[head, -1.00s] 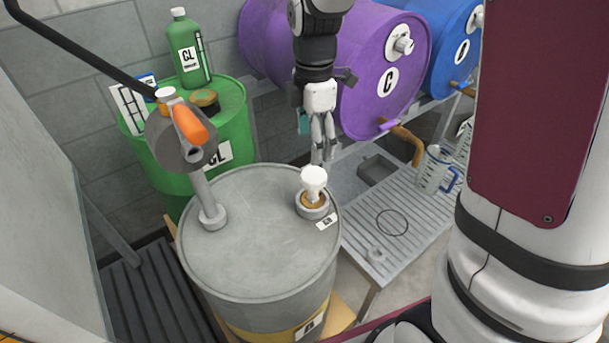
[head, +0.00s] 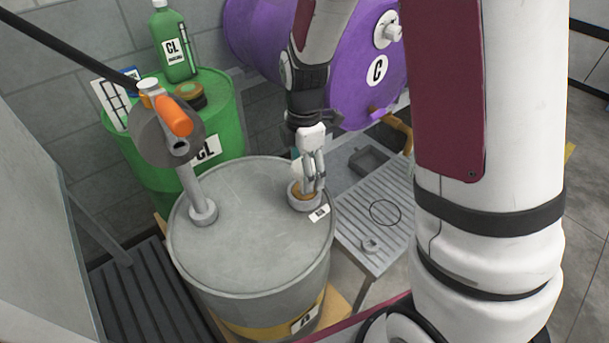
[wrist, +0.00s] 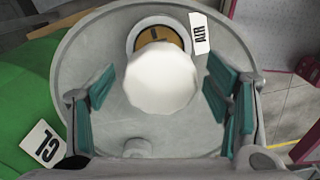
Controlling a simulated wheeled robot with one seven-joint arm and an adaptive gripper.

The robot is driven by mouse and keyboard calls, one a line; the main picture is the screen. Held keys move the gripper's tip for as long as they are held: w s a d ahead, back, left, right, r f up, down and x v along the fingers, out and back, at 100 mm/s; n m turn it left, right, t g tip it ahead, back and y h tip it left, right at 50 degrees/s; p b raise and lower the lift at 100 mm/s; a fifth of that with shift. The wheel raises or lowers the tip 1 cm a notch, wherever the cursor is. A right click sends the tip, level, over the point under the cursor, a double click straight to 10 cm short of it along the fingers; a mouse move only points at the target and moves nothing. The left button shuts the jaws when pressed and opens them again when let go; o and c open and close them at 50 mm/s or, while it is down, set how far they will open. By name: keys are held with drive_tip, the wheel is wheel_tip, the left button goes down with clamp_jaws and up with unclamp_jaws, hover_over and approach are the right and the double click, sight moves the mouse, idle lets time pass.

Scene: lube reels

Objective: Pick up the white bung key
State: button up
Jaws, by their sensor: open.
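The white bung key (wrist: 161,80) stands on the brown bung in the collar (wrist: 136,38) on top of the grey drum. My gripper (head: 312,185) is low over the drum top at the bung. In the wrist view my gripper (wrist: 160,108) is open, with teal pads left and right of the key's round white head. The head lies between the fingers in the picture, with a gap on each side. I cannot tell the exact height of the fingertips against it.
The grey drum (head: 250,240) carries a hand pump (head: 175,125) with an orange handle on its left. A green drum (head: 230,120) with a bottle stands behind. A purple drum (head: 345,90) lies behind my arm. A grated tray (head: 375,225) lies at right.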

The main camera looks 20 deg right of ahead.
drive_tip(key=c, duration=1.3)
